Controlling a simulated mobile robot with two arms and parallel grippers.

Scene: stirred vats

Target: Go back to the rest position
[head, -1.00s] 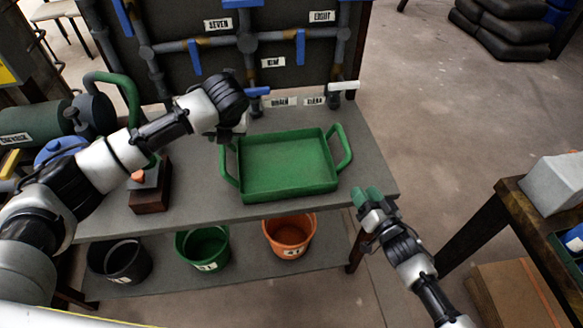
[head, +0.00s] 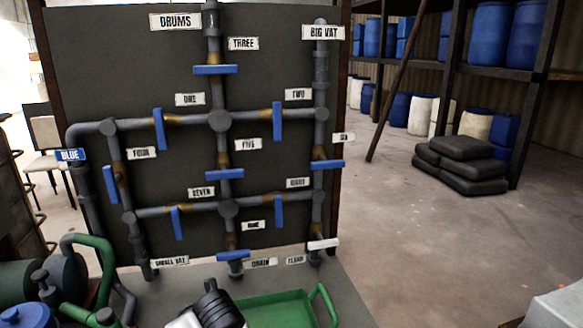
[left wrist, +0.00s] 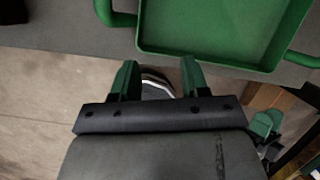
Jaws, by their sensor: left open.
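My left gripper (left wrist: 158,78) shows in the left wrist view with its two green fingers spread apart and nothing between them. The green tray (left wrist: 215,25) lies on the bench just beyond the fingertips in that view, apart from them.
The pipe board (head: 75,50) with blue valve handles stands behind the bench (head: 345,295). A green pump (head: 65,275) is at the left. Dark sacks (head: 462,165) and shelves with drums are far right. Open floor lies between.

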